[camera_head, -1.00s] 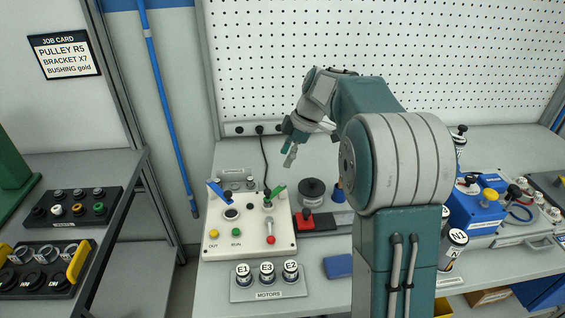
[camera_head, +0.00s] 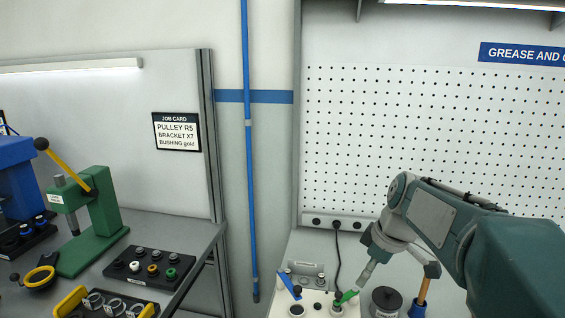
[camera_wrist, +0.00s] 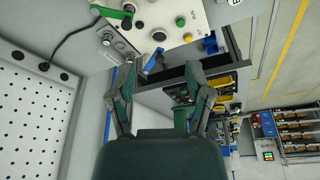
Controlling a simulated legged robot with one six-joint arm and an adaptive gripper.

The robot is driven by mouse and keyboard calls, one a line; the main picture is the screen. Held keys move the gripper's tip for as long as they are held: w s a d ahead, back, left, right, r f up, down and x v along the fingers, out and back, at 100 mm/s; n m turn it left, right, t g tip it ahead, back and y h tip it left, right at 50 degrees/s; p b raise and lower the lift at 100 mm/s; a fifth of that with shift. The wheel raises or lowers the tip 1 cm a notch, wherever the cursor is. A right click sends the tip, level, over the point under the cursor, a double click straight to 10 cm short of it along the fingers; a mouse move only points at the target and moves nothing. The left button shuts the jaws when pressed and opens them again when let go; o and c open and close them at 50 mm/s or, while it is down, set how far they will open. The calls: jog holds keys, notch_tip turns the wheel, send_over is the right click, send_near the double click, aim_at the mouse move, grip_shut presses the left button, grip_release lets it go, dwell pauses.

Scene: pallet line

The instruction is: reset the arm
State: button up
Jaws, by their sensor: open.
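My gripper (camera_head: 366,274) hangs at the end of my bent arm at the lower right of the head view, pointing down and left. It appears just above and beside the green lever (camera_head: 347,297) of the control panel (camera_head: 318,309); I cannot tell the exact gap. In the wrist view the two fingers of my gripper (camera_wrist: 160,74) stand apart with nothing between them. The control panel (camera_wrist: 205,14) lies beyond the fingertips there, with its green lever (camera_wrist: 113,13) at the top left.
A pegboard (camera_head: 420,130) stands behind my arm. A black knob (camera_head: 385,298) and an orange-handled tool (camera_head: 421,293) are close to the gripper. A bench at left holds a green press (camera_head: 95,225) and a black parts tray (camera_head: 150,268). A blue pipe (camera_head: 250,180) runs down the wall.

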jog(key=s+a+f+m+t+h, duration=0.1)
jog(key=s+m, duration=0.4)
jog(key=s, duration=0.5)
jog(key=s+f+m+t+h, duration=0.1)
jog(key=s+m, duration=0.4)
jog(key=s, duration=0.6)
jog(key=shift+a+f+m+t+h, duration=0.25)
jog(key=shift+a+m+t+h, duration=0.15)
jog(key=shift+t, duration=0.4)
